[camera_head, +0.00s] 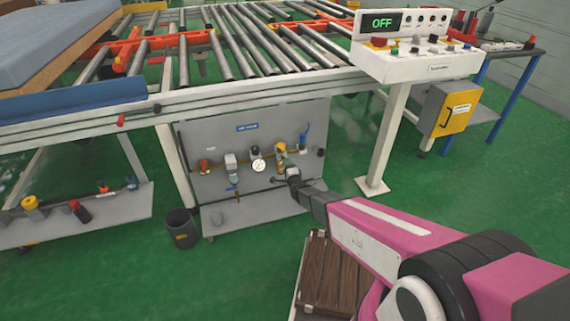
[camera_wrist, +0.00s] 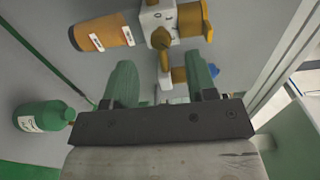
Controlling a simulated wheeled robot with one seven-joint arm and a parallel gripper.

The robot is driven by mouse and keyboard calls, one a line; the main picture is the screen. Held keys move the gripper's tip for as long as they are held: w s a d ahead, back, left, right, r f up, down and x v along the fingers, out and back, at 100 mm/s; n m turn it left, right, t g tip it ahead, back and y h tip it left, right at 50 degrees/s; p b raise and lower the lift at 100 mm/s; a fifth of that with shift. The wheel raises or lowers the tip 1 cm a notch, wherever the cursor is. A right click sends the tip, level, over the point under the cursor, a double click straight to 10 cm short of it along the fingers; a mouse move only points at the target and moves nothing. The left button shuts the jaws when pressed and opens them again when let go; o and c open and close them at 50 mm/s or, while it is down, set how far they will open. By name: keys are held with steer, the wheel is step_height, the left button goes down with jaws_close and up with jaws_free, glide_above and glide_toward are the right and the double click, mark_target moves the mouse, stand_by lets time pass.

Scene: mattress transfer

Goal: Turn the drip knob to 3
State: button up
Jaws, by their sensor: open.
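The air panel (camera_head: 190,150) stands under the roller conveyor, with a row of fittings on it. An amber-and-white unit (camera_head: 281,149) is right of the round gauge (camera_head: 259,165). In the wrist view its amber bowl (camera_wrist: 103,33) lies at upper left, beside a pale body (camera_wrist: 157,17). A small orange-brown knob (camera_wrist: 161,39) sits on that body; I cannot tell whether it is the drip knob, and no scale number is readable. My gripper (camera_head: 287,166) is close to the unit. Its green fingers (camera_wrist: 158,62) are open, apart, with the knob just beyond the tips.
A blue-handled fitting (camera_head: 303,139) is right of the unit. A green bottle (camera_wrist: 42,117) shows at left in the wrist view. The control console (camera_head: 420,65) displays OFF. A dark bin (camera_head: 182,230) and a slatted wooden box (camera_head: 330,275) stand on the green floor.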

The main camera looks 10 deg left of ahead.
steer(key=v, duration=0.6)
steer(key=d+r+n+g+h, duration=0.3)
steer(key=d+r+h, duration=0.1)
steer(key=d, duration=0.7)
steer(key=d+r+n+g+h, duration=0.3)
steer(key=d, duration=0.7)
steer(key=s+d+r+n+g+h, duration=0.1)
steer(key=s+d+r+n+g, duration=0.2)
steer(key=s+d, duration=0.4)
steer(key=s+d+r+n+g+h, duration=0.1)
steer(key=s+d+r+n+g, duration=0.1)
steer(key=s+d+r+g, duration=0.4)
steer(key=s+d+r, duration=0.1)
steer(key=s+d, duration=0.1)
steer(key=d, duration=0.2)
steer(key=shift+d+r+n, duration=0.25)
steer(key=shift+d+n, duration=0.1)
steer(key=shift+n, duration=0.05)
steer(key=shift+c, duration=0.4)
